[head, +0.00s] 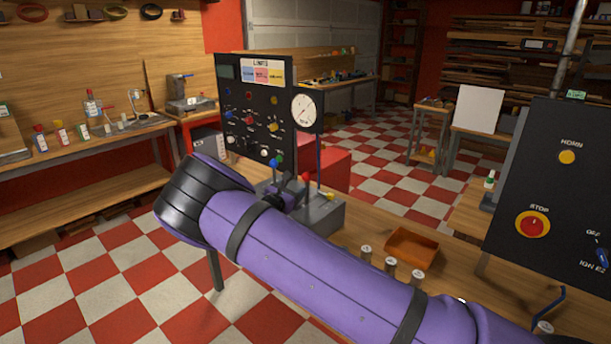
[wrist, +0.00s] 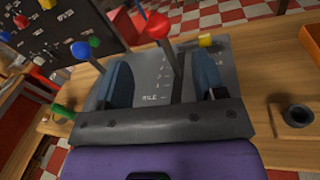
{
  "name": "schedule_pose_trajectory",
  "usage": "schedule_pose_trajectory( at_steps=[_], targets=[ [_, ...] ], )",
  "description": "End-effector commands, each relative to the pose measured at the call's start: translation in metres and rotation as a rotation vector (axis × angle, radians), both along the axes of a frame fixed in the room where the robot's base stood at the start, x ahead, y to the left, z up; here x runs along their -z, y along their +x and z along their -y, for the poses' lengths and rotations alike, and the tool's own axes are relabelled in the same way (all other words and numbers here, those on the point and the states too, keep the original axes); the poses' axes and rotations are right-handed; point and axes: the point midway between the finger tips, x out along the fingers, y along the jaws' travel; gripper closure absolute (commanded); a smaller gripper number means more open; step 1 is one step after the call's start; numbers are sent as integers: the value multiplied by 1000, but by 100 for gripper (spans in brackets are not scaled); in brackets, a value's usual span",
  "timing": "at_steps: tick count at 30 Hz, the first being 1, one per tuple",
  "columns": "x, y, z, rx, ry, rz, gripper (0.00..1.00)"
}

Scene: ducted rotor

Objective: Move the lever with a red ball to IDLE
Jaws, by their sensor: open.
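The lever with a red ball (wrist: 157,26) rises from a grey lever box (wrist: 142,72). In the wrist view its shaft stands between the two blue fingers of my gripper (wrist: 162,70), which is open. The ball is beyond the fingertips in the picture, and I cannot tell whether a finger touches the shaft. An IDLE label (wrist: 149,98) is printed at the near end of a scale beside the shaft. In the head view the red ball (head: 306,177) shows above the box (head: 325,216), while my purple arm hides much of the gripper and the box's near side.
A lever with a blue ball (wrist: 81,50) stands left of the gripper, with a green knob (wrist: 62,111) nearby. A yellow knob (wrist: 206,40) is at the box's far right. A black panel (head: 258,110) with a gauge stands behind. An orange tray (head: 411,247) lies right.

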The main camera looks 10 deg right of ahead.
Motion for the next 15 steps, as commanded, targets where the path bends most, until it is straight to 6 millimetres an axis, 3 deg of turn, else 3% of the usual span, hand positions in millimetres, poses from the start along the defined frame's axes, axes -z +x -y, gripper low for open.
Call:
schedule_pose_trajectory(
  at_steps=[5, 15],
  targets=[
    [2, 8, 3, -9, -12, -2, 36],
    [2, 49, 43, -7, -11, -1, 36]
  ],
)
